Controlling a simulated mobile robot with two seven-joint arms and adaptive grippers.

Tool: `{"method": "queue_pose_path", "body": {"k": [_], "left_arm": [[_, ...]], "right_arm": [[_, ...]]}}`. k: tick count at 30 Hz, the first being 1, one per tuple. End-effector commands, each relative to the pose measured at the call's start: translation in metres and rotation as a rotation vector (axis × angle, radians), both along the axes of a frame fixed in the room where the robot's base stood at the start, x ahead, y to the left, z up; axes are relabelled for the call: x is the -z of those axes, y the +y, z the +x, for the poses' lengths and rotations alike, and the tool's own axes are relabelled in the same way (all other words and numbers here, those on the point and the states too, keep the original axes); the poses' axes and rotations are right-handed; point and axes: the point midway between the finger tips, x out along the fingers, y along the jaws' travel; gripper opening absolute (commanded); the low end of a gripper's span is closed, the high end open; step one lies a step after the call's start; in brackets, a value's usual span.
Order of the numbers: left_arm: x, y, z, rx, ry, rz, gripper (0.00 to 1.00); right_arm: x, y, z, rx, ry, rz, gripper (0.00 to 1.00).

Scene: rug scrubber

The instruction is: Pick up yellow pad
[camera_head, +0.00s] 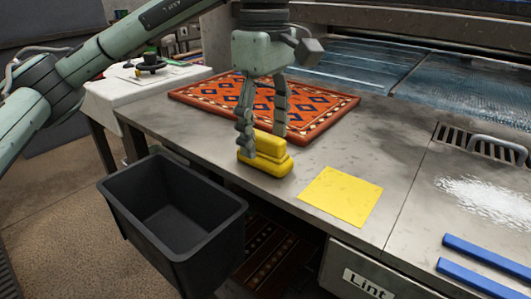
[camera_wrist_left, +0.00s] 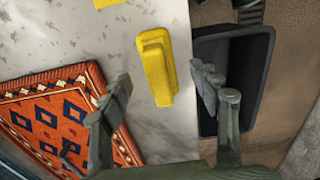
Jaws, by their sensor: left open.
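A yellow two-tier block (camera_head: 264,163), like a pad with a raised grip, lies on the grey metal table near its front edge. A flat yellow square sheet (camera_head: 341,196) lies to its right. My left gripper (camera_head: 263,138) points down over the block, its fingers apart and nothing held. In the left wrist view the block (camera_wrist_left: 155,68) appears between and ahead of the open fingers (camera_wrist_left: 160,82), with no clear contact. A piece of the flat yellow sheet (camera_wrist_left: 88,18) shows at the top edge there. My right gripper is not seen.
An orange patterned rug (camera_head: 215,93) lies behind the gripper. A black open bin (camera_head: 130,188) stands below the table's front edge. Blue bars (camera_head: 480,262), a drain grate (camera_head: 460,138) and white powder (camera_head: 490,198) are at the right. A side table (camera_head: 125,95) stands at the left.

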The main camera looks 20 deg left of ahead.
Motion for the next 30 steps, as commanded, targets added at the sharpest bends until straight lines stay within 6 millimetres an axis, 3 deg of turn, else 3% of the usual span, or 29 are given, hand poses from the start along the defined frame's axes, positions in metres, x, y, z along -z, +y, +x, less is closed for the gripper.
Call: {"method": "queue_pose_path", "body": {"k": [1, 6, 14, 28, 30], "left_arm": [[0.011, 0.002, 0.000, 0.001, 0.004, 0.000, 0.62], [0.029, 0.002, 0.000, 0.000, 0.003, 0.001, 0.62], [0.032, 0.002, 0.000, 0.000, 0.000, 0.001, 0.62], [0.032, 0.002, 0.000, 0.000, 0.000, 0.000, 0.06], [0.032, 0.002, 0.000, 0.000, 0.000, 0.000, 0.06]], "right_arm": [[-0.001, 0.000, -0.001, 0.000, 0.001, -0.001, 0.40], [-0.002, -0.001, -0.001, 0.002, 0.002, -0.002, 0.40], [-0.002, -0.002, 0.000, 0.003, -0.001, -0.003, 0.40], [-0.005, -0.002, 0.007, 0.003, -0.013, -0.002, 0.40], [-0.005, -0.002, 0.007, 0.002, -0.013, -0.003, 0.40]]}}
